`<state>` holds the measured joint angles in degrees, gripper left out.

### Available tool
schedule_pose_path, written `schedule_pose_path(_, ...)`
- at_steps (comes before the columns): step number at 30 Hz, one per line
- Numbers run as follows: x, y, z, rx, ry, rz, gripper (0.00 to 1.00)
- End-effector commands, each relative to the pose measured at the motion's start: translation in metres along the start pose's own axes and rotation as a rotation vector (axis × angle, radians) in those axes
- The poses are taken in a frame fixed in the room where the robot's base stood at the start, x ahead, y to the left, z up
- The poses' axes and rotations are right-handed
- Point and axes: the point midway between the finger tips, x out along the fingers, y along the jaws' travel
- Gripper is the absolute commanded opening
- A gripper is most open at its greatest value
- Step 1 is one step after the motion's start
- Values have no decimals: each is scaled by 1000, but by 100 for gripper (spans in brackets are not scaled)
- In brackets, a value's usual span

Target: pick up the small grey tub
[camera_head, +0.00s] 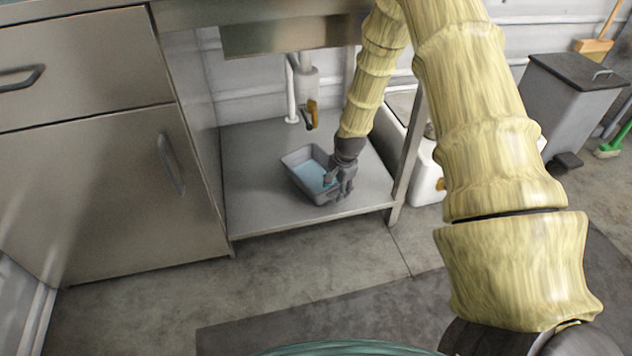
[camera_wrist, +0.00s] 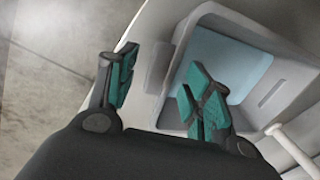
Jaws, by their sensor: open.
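The small grey tub (camera_head: 300,158) stands upright on the low metal shelf under the counter in the head view, with pale blue liquid or lining inside it. In the wrist view the tub (camera_wrist: 178,82) fills the upper right, its near wall and rim towards me. My gripper (camera_head: 341,182) is at the tub's near right side. In the wrist view my gripper (camera_wrist: 160,90) is open, with one green-padded finger outside the tub and the other over its inside, the wall between them. I cannot tell whether either finger touches the wall.
The shelf (camera_head: 252,195) has bare room left of the tub. A drain pipe with a yellow-handled valve (camera_head: 312,113) hangs behind it. A shelf leg (camera_head: 408,165) stands to the right, with a white container (camera_head: 425,178) beyond. A cabinet (camera_head: 120,190) is at left.

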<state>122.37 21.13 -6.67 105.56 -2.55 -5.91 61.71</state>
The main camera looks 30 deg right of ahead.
Motion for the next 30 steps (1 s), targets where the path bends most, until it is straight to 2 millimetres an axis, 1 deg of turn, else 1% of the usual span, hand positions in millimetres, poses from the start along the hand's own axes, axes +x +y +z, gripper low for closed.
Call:
schedule_pose_path(1,11,2,0,0,0,1,50)
schedule_pose_path(3,16,1,0,-1,0,1,50)
schedule_pose_path(11,16,0,0,-1,0,0,50)
schedule_pose_path(12,16,0,0,-1,0,0,47)
schedule_pose_path(14,16,0,0,-1,0,0,36)
schedule_pose_path(18,16,0,0,-1,0,0,10)
schedule_pose_path(20,16,0,0,-1,0,1,0)
schedule_pose_path(30,15,-1,0,-1,0,-1,0)
